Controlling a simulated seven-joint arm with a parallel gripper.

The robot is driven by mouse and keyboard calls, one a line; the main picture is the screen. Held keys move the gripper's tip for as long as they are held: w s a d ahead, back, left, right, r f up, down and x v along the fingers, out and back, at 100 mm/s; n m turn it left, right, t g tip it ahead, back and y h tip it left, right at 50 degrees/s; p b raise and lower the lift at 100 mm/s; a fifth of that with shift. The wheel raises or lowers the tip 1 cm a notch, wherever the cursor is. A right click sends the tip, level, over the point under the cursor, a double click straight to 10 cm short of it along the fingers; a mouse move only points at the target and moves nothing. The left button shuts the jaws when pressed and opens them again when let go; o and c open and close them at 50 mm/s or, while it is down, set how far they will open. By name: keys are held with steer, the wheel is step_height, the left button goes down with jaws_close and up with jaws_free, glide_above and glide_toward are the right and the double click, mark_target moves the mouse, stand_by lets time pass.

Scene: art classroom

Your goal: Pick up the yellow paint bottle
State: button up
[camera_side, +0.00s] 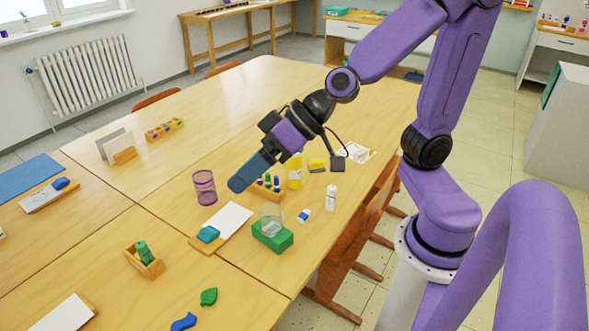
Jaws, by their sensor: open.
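The yellow paint bottle (295,174) stands upright on the table, just right of and behind my gripper. Part of its upper left side is hidden by my gripper and wrist. My gripper (240,184) is open and points down to the left, above the table. Its blue fingers are seen from the side, so the gap between them does not show. It is apart from the bottle, and nothing shows in it.
A purple mesh cup (204,187) stands left of my gripper. A wooden holder (262,192) with small bottles sits beneath it. A clear cup (271,217) stands on a green block (272,236). A white bottle (331,197) and yellow sponge (317,164) are right.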

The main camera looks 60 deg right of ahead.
steer(key=w+d+m+t+h, duration=0.5)
steer(key=w+d+m+h, duration=0.4)
steer(key=d, duration=0.4)
steer(key=d+f+m+h, duration=0.1)
steer(key=d+h, duration=0.2)
steer(key=d, duration=0.5)
steer(key=m+g+h, duration=0.2)
steer(key=m+h, duration=0.1)
steer(key=h, duration=0.3)
glide_above(296, 168)
steer(key=s+a, duration=0.9)
steer(key=a, duration=0.1)
step_height(296, 168, down, 23)
steer(key=x, duration=1.1)
steer(key=f+x, duration=0.1)
steer(key=x, duration=0.5)
steer(key=shift+f, duration=0.15)
steer(key=shift+y, duration=0.3)
steer(key=c, duration=1.2)
steer(key=shift+c, duration=0.8)
